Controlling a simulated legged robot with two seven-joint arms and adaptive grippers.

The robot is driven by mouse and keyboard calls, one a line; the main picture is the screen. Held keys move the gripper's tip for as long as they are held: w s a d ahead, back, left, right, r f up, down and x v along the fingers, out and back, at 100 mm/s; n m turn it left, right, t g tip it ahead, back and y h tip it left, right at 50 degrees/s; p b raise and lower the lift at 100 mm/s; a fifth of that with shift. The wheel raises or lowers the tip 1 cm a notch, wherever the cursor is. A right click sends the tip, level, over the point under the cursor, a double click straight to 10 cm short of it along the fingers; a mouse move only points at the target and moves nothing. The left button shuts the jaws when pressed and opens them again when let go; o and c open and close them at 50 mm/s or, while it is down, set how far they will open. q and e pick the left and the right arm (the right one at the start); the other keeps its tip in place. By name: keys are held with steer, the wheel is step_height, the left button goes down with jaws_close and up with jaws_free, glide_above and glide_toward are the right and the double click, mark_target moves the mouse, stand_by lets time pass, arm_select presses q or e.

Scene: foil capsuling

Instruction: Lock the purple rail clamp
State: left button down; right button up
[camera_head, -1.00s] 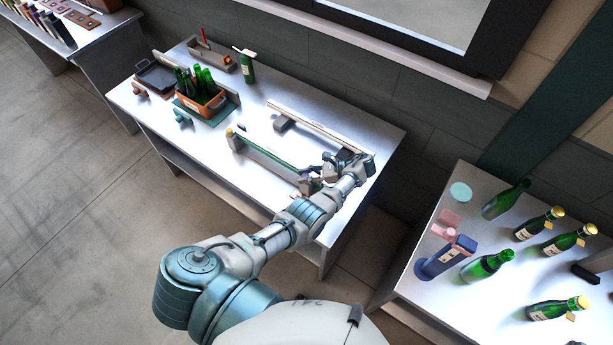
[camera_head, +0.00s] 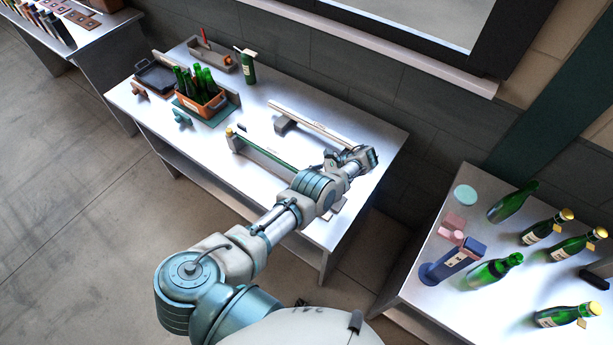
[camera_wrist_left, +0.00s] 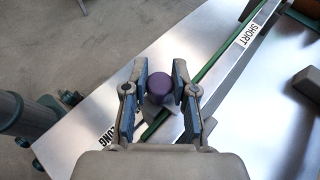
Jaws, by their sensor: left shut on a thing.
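The purple rail clamp shows in the left wrist view as a round purple knob (camera_wrist_left: 158,86) on the rail. My left gripper (camera_wrist_left: 160,76) has its two blue-grey fingers closed on either side of the knob. The rail (camera_wrist_left: 215,75) is a pale strip with a green edge and carries a "SHORT" label (camera_wrist_left: 248,34); a "LONG" label is partly covered near the left finger. My right gripper is not in view.
On the middle bench (camera_head: 225,136) stand a second pale rail (camera_head: 322,123) behind, an orange crate (camera_head: 203,107) of green bottles, a dark tray (camera_head: 157,78) and a lone bottle (camera_head: 248,67). A right-hand bench holds several bottles and a blue stand (camera_head: 453,262).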

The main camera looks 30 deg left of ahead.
arm_select(q)
steer(key=c, duration=0.9)
jaws_free()
steer(key=shift+w+d+f, duration=0.1)
steer(key=shift+w, duration=0.1)
